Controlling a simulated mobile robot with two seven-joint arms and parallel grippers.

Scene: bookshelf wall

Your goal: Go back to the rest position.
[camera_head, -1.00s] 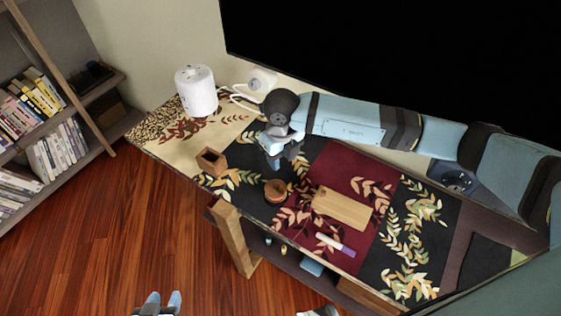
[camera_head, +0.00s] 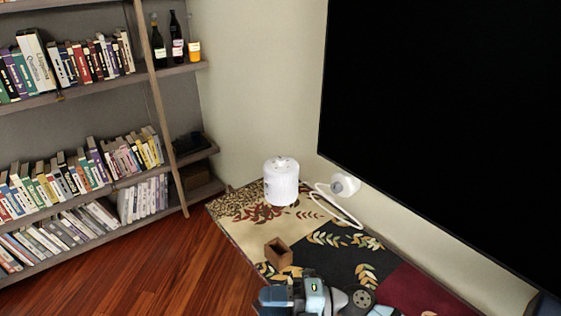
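My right arm's end (camera_head: 300,297), teal and dark grey, shows at the bottom edge over the front of the table. Its fingertips are not clearly visible, so I cannot tell whether this gripper is open or shut. No object is visibly held there. My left gripper is out of view.
The table (camera_head: 232,226) has a patterned cloth. A white cylinder (camera_head: 281,182), a small white device (camera_head: 345,184) with a cable and an open wooden box (camera_head: 278,254) stand on it. A large black screen (camera_head: 450,130) hangs behind. Bookshelves (camera_head: 100,95) stand left; wooden floor (camera_head: 170,275) is clear.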

